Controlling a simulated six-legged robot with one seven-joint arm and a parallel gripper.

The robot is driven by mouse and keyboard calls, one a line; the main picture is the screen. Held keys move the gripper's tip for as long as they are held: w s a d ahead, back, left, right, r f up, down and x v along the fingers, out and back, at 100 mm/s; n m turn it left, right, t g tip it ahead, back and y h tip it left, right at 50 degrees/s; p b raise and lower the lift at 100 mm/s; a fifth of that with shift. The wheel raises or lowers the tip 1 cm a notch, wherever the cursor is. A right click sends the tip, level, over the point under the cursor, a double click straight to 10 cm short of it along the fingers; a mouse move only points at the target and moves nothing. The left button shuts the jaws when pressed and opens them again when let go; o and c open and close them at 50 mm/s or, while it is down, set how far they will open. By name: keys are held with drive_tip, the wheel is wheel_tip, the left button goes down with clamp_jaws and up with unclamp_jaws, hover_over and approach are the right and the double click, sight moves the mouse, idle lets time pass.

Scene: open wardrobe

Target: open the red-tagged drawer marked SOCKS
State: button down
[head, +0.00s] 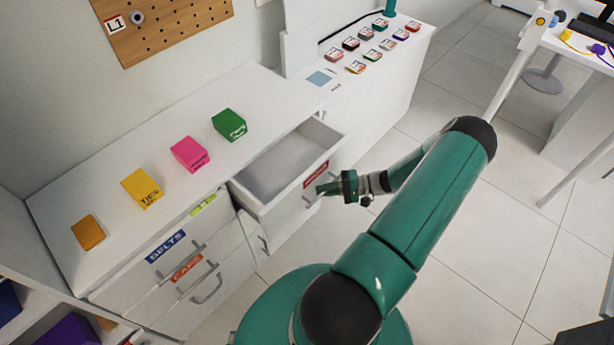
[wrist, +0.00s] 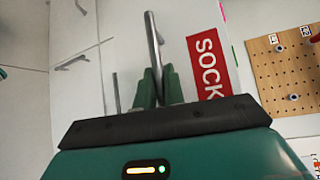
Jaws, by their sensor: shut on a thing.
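The drawer with the red tag (head: 315,174) is pulled out from the white cabinet, and its empty grey inside (head: 282,164) shows in the head view. In the wrist view the red tag reads "SOCK" (wrist: 208,62), with its end cut off by my gripper. My gripper (head: 325,188) is at the drawer front, just below the tag. In the wrist view the green fingers of my gripper (wrist: 157,88) are shut on the drawer's metal bar handle (wrist: 153,42).
Drawers tagged BELTS (head: 165,247) and CAPS (head: 188,268) are shut at the left. Orange, yellow TIES (head: 142,188), pink (head: 190,154) and green (head: 229,124) blocks stand on the cabinet top. A pegboard (head: 160,27) hangs behind.

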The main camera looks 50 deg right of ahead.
drive_tip(key=s, duration=0.9)
drive_tip(key=shift+d, duration=0.1)
drive_tip(key=c, duration=1.5)
unclamp_jaws()
drive_tip(key=shift+s+d, duration=0.1)
drive_tip(key=v, duration=1.3)
drive_tip(key=shift+s+d, duration=0.2)
drive_tip(key=shift+d, duration=0.05)
drive_tip(key=shift+w+r, duration=0.1)
